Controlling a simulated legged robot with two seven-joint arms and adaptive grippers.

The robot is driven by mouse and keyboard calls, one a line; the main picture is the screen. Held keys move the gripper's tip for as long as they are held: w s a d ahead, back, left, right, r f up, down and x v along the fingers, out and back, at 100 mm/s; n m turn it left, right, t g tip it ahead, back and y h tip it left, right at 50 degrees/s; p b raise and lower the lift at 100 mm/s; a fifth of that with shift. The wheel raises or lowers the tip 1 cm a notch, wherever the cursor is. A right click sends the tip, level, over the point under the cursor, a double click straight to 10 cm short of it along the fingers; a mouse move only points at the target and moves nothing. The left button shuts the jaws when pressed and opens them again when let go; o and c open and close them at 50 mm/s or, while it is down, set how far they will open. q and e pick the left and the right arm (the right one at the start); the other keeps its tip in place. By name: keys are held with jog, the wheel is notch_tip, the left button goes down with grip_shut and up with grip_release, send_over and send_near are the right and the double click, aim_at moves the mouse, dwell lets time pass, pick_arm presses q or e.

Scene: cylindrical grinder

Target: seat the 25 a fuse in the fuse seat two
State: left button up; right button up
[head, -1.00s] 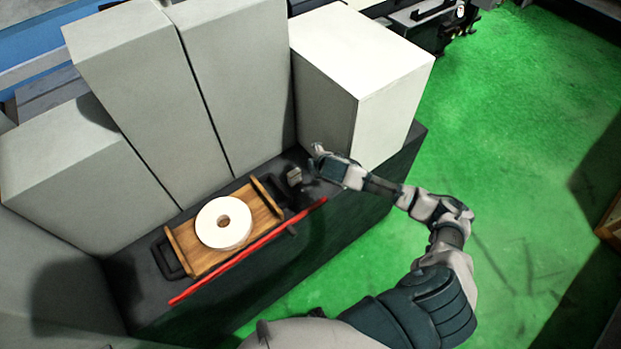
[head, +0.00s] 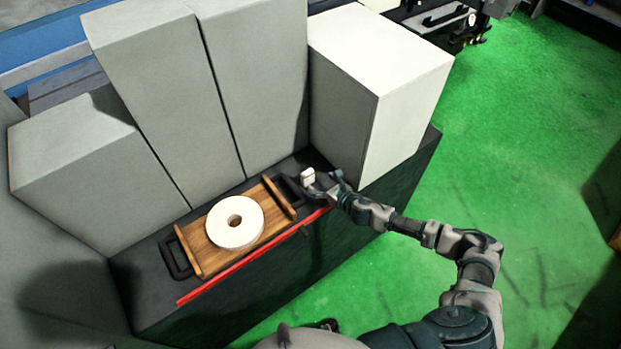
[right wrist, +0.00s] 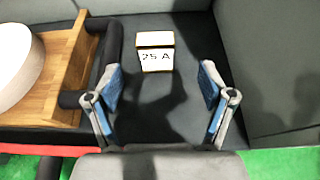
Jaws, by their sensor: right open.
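The 25 A fuse (right wrist: 156,58) is a small pale block with a dark "25 A" label. It stands on the dark surface, ahead of and between the spread fingers of my right gripper (right wrist: 159,88) in the right wrist view. A gap shows between the fuse and both fingers. In the head view the fuse (head: 307,176) shows beside my right gripper (head: 322,181), to the right of the wooden tray. My right gripper is open and empty. My left gripper is not in view. I cannot make out fuse seat two in either view.
A wooden tray (head: 191,254) with black handles holds a white ring-shaped wheel (head: 236,222), close left of the fuse. A red strip (head: 252,257) runs along the front edge. Tall grey boxes (head: 258,80) and a pale box (head: 375,80) stand behind. Green floor lies right.

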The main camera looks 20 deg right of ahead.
aim_at(309, 177)
jog(key=shift+w+a+f, duration=0.25)
jog(key=shift+w+a, duration=0.2)
jog(key=shift+w, duration=0.2)
jog(key=shift+w+a+f, duration=0.25)
jog(key=shift+w+a, duration=0.15)
jog(key=shift+w, duration=0.2)
jog(key=shift+w+a+f, duration=0.2)
jog(key=shift+w+a, duration=0.2)
jog(key=shift+w, duration=0.05)
jog(key=w, duration=0.1)
jog(key=w+f, duration=0.2)
jog(key=shift+w+a+f+b, duration=0.25)
jog(key=shift+w+b, duration=0.05)
jog(key=shift+b, duration=0.05)
jog(key=shift+w+d+f, duration=0.1)
jog(key=shift+w, duration=0.1)
jog(key=shift+s+a, duration=0.1)
jog(key=shift+a, duration=0.15)
jog(key=c, duration=0.7)
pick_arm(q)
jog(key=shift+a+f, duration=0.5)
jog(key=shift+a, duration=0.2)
pick_arm(e)
jog(key=c, duration=0.7)
